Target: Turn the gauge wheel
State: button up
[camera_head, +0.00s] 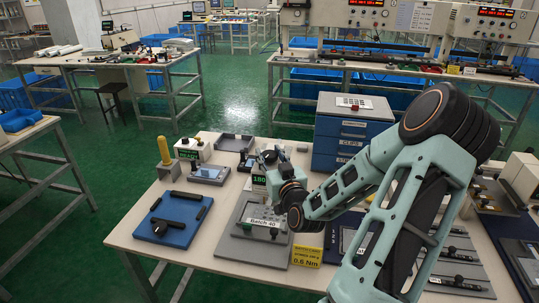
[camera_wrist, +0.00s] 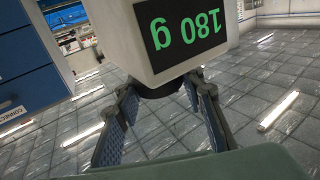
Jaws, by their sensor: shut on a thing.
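The gauge is a pale box whose dark display (camera_wrist: 183,33) shows "180 g" in green, upside down in the wrist view. In the head view the gauge display (camera_head: 259,179) is partly hidden by my arm. The black gauge wheel (camera_wrist: 157,88) sits at the box's near face in the wrist view. My gripper (camera_wrist: 160,82) is shut on this wheel, with one finger on each side. In the head view my gripper (camera_head: 268,158) is small beside the gauge, and the wheel cannot be made out.
A blue drawer cabinet (camera_head: 351,139) stands behind and to the right of my gripper. A grey "Batch 40" plate (camera_head: 238,245), a blue plate with black handles (camera_head: 172,222) and a box with a yellow post (camera_head: 165,150) are on the same table. A yellow 0.6 Nm label (camera_head: 307,257) is in front.

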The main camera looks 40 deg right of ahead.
jog(key=shift+r+n+t+y, duration=0.15)
jog(key=shift+n+t+y, duration=0.35)
jog(key=shift+n+y, duration=0.9)
jog(key=shift+c, duration=0.2)
jog(key=shift+y, duration=0.9)
jog(key=shift+o, duration=0.2)
jog(key=shift+n+y, duration=0.3)
jog(key=o, duration=1.2)
jog(key=shift+c, duration=0.2)
jog(key=s, duration=1.2)
jog(key=shift+a, duration=0.4)
